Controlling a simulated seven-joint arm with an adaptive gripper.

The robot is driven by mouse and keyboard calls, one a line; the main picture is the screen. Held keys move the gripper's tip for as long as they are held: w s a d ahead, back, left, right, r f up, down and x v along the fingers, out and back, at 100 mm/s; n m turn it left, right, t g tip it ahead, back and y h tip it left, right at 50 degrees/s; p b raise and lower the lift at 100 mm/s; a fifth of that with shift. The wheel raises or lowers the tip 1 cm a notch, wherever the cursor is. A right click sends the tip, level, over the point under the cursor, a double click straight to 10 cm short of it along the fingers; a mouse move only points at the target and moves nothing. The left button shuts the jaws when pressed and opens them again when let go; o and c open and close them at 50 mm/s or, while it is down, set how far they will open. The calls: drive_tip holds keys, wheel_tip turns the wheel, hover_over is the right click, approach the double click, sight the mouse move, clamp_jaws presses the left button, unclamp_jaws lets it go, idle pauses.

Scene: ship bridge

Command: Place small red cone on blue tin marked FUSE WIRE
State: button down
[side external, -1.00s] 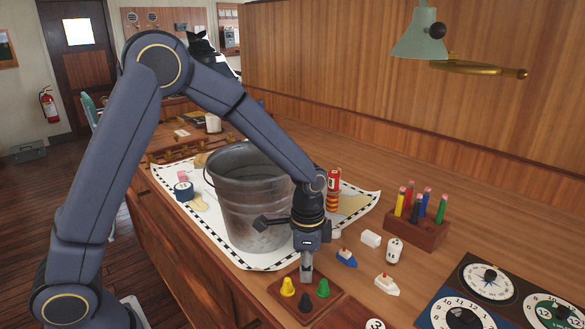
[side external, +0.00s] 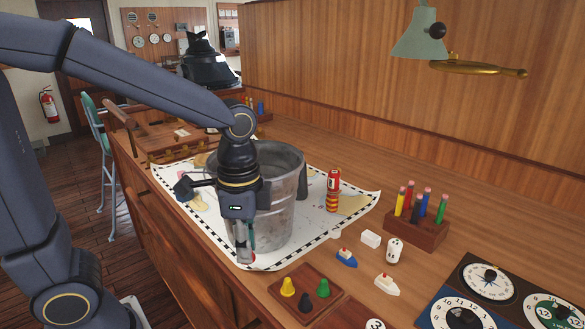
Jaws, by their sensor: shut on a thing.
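My gripper (side external: 244,256) points down in front of the metal bucket, low over the front edge of the chart. It is shut on the small red cone (side external: 249,258), of which only a little red shows between the fingertips. The blue tin cannot be made out now; my wrist covers the left part of the chart where a dark blue round tin stood in the earlier view. Its lettering cannot be read.
The large metal bucket (side external: 282,205) stands on the chart (side external: 350,203) right behind my gripper. A wooden board (side external: 325,302) holds yellow, black and green cones.

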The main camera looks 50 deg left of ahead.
wheel_tip(320, 180, up, 16)
drive_tip(key=w+a+n, duration=0.2)
drive_tip(key=a+n, duration=0.3)
drive_tip(key=a, duration=0.5)
drive_tip(key=w+a+n, duration=0.3)
drive_tip(key=a+n, duration=0.2)
drive_tip(key=a, duration=0.4)
drive_tip(key=s+a+n, duration=0.4)
drive_tip(key=a, duration=0.5)
drive_tip(key=s+a+n, duration=0.4)
drive_tip(key=a, duration=0.6)
wheel_tip(320, 180, down, 12)
drive_tip(key=w+a+f, duration=0.4)
drive_tip(key=w+a, duration=0.1)
drive_tip(key=w+a+f, duration=0.4)
drive_tip(key=w+f, duration=0.1)
drive_tip(key=shift+a+f, duration=0.2)
drive_tip(key=shift+a, duration=0.2)
drive_tip(key=shift+f, duration=1.55)
